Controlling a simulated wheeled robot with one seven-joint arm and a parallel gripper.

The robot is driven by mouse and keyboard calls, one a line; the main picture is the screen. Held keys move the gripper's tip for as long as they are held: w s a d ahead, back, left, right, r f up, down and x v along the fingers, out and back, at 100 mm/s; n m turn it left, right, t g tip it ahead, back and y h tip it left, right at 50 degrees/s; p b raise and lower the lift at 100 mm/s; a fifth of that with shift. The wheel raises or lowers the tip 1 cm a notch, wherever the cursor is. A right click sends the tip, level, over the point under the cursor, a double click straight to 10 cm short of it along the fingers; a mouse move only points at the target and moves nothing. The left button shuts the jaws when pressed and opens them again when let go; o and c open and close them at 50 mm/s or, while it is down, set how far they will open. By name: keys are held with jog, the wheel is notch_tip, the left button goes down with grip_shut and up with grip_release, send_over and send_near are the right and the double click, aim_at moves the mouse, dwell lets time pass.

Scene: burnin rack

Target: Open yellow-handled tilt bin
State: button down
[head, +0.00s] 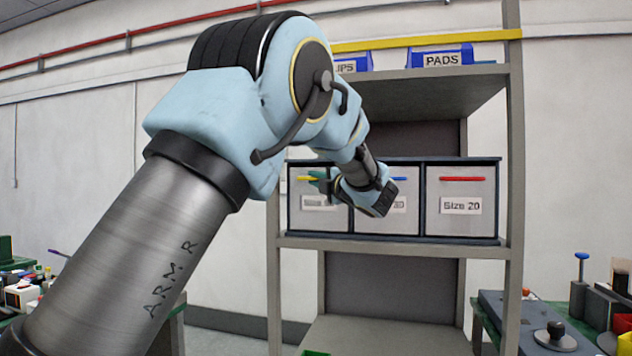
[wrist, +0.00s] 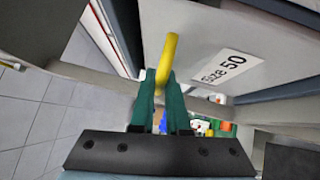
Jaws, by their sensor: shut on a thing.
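The yellow-handled tilt bin (head: 304,214) is the left one of three grey bins on the rack's middle shelf. Its yellow handle (head: 307,178) shows at the top of its front, partly behind my gripper. In the wrist view the handle (wrist: 168,58) runs between the tips of my green fingers, and the bin front with its "Size 50" label (wrist: 224,67) is beside it. My gripper (wrist: 160,80) is shut on the yellow handle. In the head view my gripper (head: 318,180) is at the bin front, and my arm hides part of the middle bin. The bin front looks upright.
The middle bin has a blue handle (head: 399,179); the right bin has a red handle (head: 462,179). Blue boxes, one marked PADS (head: 440,57), stand on the shelf above. A grey rack post (head: 515,200) stands at the right. Cluttered benches flank the rack.

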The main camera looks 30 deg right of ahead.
jog(key=s+a+f+n+t+y+b, duration=0.4)
jog(key=n+b, duration=0.4)
jog(key=b, duration=2.1)
jog(key=shift+s+a+f+b, duration=0.35)
jog(key=shift+s+a+f, duration=0.35)
jog(key=shift+s+f, duration=0.15)
jog(key=shift+r+n+y+b, duration=0.1)
jog(key=shift+n+y+b, duration=0.2)
jog(key=shift+n+y, duration=0.15)
jog(key=shift+s, duration=0.1)
jog(key=c, duration=0.9)
grip_release()
jog(key=b+v, duration=0.1)
jog(key=v, duration=0.9)
jog(key=shift+s+f+b, duration=0.25)
jog(key=shift+f+b, duration=0.05)
jog(key=shift+b, duration=0.1)
